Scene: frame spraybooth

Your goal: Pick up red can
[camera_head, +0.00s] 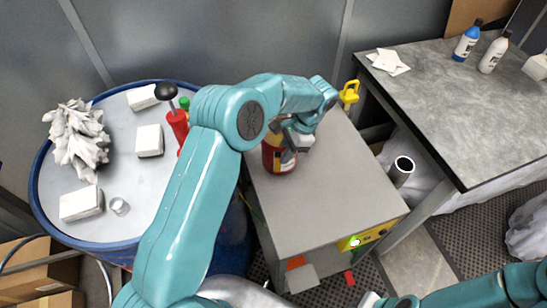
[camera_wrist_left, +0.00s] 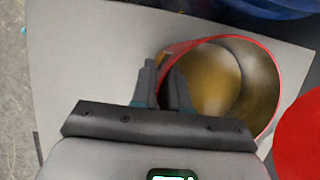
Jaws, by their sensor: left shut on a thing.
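The red can (camera_head: 271,160), with a yellow and dark label, is at the left side of the grey cabinet top (camera_head: 325,185). In the left wrist view the can (camera_wrist_left: 276,75) shows from above as an open round with a red rim and a yellowish inside. My left gripper (camera_head: 291,150) is shut on the can's rim; in the wrist view its fingers (camera_wrist_left: 164,85) straddle the wall at the left. Whether the can's base touches the cabinet is unclear. My right arm enters at the lower right; its gripper is mostly cut off by the bottom edge.
A blue-rimmed drum (camera_head: 42,190) at the left holds white boxes, a crumpled white heap and a red bottle (camera_head: 177,125). A yellow object (camera_head: 349,94) stands at the cabinet's back. A grey table (camera_head: 440,110) with bottles is at the right. A red round (camera_wrist_left: 302,135) shows in the wrist view.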

